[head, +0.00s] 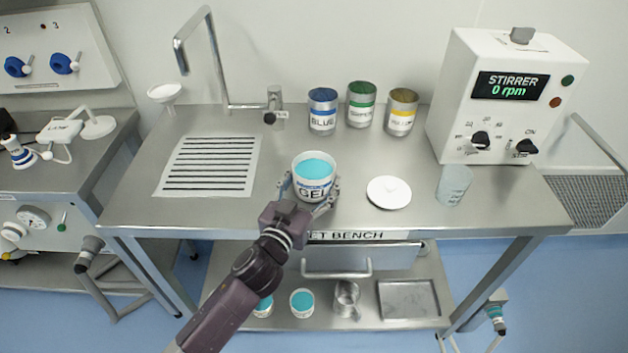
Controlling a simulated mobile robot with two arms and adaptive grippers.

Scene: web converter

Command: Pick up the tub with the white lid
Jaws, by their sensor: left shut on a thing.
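A white tub labelled GEL (314,178) is at the front middle of the bench, upright and without a lid on it. Teal gel shows in its open top. My left gripper (312,197) is shut around the tub's sides from the front. I cannot tell whether the tub's base touches the bench. A round white lid (389,193) lies flat on the bench to the right of the tub. My right gripper is not in view.
The steel bench (345,218) also holds a striped sheet (209,166), a tap (273,105), blue, green and yellow cans (322,112), a clear beaker (454,186) and a stirrer box (507,95). A lower shelf (232,283) holds teal-topped tubs (302,303) and a tray (408,299).

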